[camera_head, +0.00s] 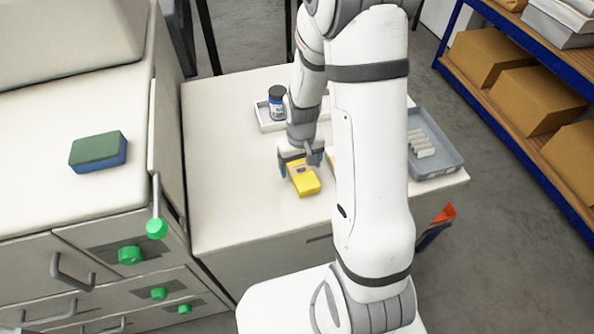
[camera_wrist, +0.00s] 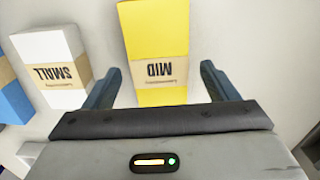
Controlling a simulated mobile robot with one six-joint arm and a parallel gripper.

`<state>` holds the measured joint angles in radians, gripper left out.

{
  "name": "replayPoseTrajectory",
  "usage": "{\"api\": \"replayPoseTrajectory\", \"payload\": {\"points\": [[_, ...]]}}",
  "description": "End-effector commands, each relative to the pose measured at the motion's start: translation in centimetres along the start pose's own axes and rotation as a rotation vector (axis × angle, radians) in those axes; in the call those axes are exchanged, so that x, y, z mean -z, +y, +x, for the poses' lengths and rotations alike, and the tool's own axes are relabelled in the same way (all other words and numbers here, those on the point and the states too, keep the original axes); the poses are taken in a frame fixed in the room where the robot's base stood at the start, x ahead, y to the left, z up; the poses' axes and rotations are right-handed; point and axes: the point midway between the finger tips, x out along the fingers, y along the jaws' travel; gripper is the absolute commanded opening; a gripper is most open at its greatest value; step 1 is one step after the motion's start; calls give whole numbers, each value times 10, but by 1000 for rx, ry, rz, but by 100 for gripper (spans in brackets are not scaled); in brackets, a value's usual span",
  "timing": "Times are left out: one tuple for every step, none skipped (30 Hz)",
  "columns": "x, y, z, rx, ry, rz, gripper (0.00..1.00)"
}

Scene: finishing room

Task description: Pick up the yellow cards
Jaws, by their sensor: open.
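The yellow cards (camera_head: 303,178) are a stack with a tan paper band, lying on the white worktop. In the wrist view the yellow cards (camera_wrist: 156,32) sit at the upper middle, and their band reads "MID" upside down. My gripper (camera_head: 300,163) is over the rear end of the stack. In the wrist view my gripper (camera_wrist: 160,84) is open, with one blue-grey finger to each side of the near end of the cards. I cannot tell whether either finger touches them.
White cards (camera_wrist: 55,66) banded "SMALL" and a blue stack (camera_wrist: 10,100) are left in the wrist view. On the worktop (camera_head: 225,200) stand a jar (camera_head: 277,102) in a white tray (camera_head: 264,118) and a grey tray (camera_head: 440,164) with white pieces. A green-blue sponge (camera_head: 98,151) lies left.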

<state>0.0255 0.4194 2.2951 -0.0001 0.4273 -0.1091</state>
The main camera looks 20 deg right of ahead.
Motion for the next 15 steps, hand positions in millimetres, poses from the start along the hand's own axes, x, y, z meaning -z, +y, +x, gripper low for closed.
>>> {"api": "replayPoseTrajectory", "payload": {"points": [[0, 0, 4, 0, -2, 0, 80], [0, 0, 5, 0, -2, 0, 80], [0, 0, 6, 0, -1, 1, 80], [0, 0, 7, 0, 0, 1, 80], [0, 0, 7, 0, 0, 1, 80], [0, 0, 7, 0, 1, 1, 80], [0, 0, 7, 0, 1, 1, 80], [0, 0, 7, 0, 1, 1, 80], [0, 0, 7, 0, 1, 1, 80], [0, 0, 7, 0, 1, 1, 78], [0, 0, 7, 0, 1, 1, 76], [0, 0, 7, 0, 0, 1, 73], [0, 1, 7, 0, 0, 1, 70], [0, 1, 7, 0, 0, 1, 68], [0, 1, 7, 0, 0, 2, 64]]}}
